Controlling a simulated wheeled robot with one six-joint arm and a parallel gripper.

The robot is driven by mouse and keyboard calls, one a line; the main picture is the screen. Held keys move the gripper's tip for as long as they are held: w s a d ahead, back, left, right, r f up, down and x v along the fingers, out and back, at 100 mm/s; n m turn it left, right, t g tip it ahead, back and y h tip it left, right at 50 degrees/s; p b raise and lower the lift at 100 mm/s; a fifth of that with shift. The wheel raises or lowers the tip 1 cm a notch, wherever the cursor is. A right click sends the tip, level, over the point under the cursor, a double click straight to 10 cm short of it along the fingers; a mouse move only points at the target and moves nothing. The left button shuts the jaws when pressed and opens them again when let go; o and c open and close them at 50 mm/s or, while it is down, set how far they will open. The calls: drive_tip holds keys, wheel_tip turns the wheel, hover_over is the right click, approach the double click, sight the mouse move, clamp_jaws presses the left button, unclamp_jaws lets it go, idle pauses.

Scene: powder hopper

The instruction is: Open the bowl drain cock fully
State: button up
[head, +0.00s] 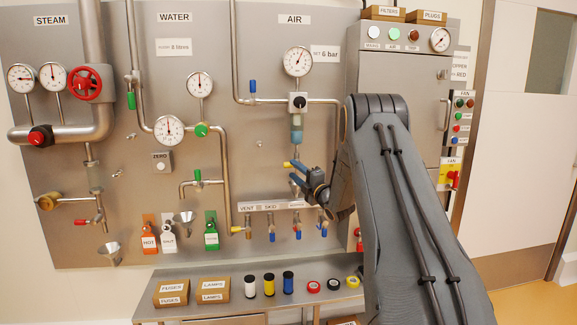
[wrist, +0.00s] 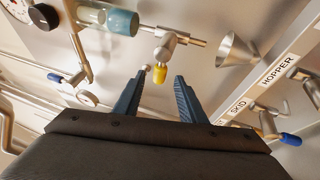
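The bowl drain cock (wrist: 170,42) is a small metal valve below the clear bluish air bowl (wrist: 122,21) in the wrist view. Its yellow-tipped handle (wrist: 160,74) appears between my fingertips, and both fingers look apart from it. My gripper (wrist: 160,78) is open and empty, with a blue finger on each side of the handle. In the head view the bowl (head: 296,130) hangs under the air regulator. The yellow handle (head: 287,164) shows just left of my gripper (head: 297,172), which partly hides the cock. I cannot tell the depth between fingertips and handle.
A metal funnel (wrist: 236,50) is close to the right of the cock in the wrist view. The label strip (wrist: 262,85) and blue-handled taps lie farther right. A blue-handled valve (wrist: 58,77) is at left. The panel lies close behind.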

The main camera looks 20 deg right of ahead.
sight(290, 166)
drive_tip(key=shift+p+x, duration=0.45)
drive_tip(key=shift+x, duration=2.2)
clamp_jaws()
